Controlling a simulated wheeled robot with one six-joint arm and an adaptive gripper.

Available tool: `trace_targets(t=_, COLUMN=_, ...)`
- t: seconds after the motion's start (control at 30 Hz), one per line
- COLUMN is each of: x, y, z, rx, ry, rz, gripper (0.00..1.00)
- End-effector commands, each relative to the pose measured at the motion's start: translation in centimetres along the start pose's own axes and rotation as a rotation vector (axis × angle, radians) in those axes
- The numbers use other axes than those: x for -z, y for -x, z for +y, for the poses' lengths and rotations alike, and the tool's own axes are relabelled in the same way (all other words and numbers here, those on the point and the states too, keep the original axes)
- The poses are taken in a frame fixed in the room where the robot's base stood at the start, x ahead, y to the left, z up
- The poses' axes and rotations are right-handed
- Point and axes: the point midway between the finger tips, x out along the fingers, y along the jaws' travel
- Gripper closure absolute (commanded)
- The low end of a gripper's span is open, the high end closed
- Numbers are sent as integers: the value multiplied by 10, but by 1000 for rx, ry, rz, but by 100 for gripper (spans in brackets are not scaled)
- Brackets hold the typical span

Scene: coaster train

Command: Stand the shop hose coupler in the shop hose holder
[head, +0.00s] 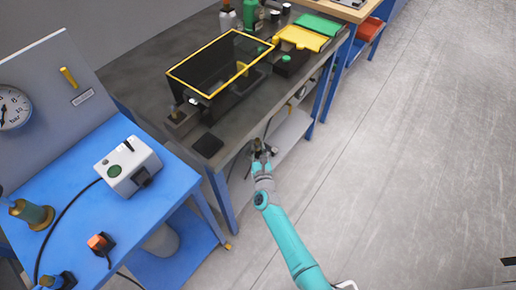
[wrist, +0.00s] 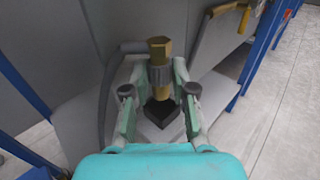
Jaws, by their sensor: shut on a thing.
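My gripper (head: 262,163) is at the front edge of the dark workbench, over its pale lower shelf. In the wrist view my gripper (wrist: 160,92) is shut on the hose coupler (wrist: 160,50), a brass hex piece with a grey collar, about upright between the fingers. In the head view the coupler is small and mostly hidden by the fingers. A grey hose (wrist: 104,95) curves beside it at left. A dark block (head: 180,118) with a brass-coloured piece stands on the bench.
A black yellow-rimmed bin (head: 205,85) and a dark pad (head: 207,145) are on the workbench. A blue table (head: 75,215) at left carries a white device (head: 128,165). Blue legs (head: 222,200) flank the shelf (head: 285,138).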

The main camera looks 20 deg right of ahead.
Motion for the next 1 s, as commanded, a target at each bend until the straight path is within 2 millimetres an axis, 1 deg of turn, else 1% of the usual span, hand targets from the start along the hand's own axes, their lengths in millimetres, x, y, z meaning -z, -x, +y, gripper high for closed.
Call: trace_targets(t=1.0, x=15, y=0, z=0, rx=1, ry=0, rz=0, gripper=100)
